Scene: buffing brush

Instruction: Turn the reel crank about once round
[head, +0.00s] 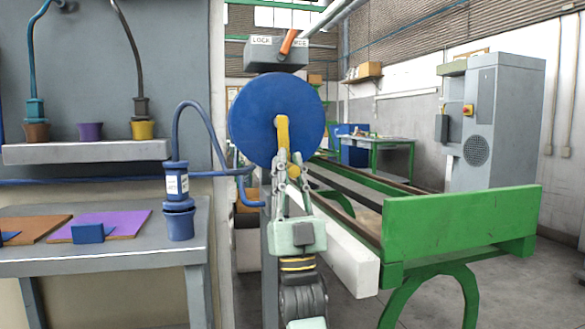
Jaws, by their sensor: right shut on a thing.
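The reel (248,105) is a large blue disc in the middle of the head view. Its yellow crank (282,132) runs from the hub down to near the disc's lower edge. My right gripper (291,172) comes up from below and is shut on the yellow handle at the crank's lower end. The fingers partly hide that handle. My left gripper is not in view.
A grey box (262,54) with an orange lever and a "LOCK" label sits above the reel. A blue hose runs from the reel to a nozzle in a blue cup (180,224) on the left bench (130,262). A green-framed conveyor (455,225) stands close on the right.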

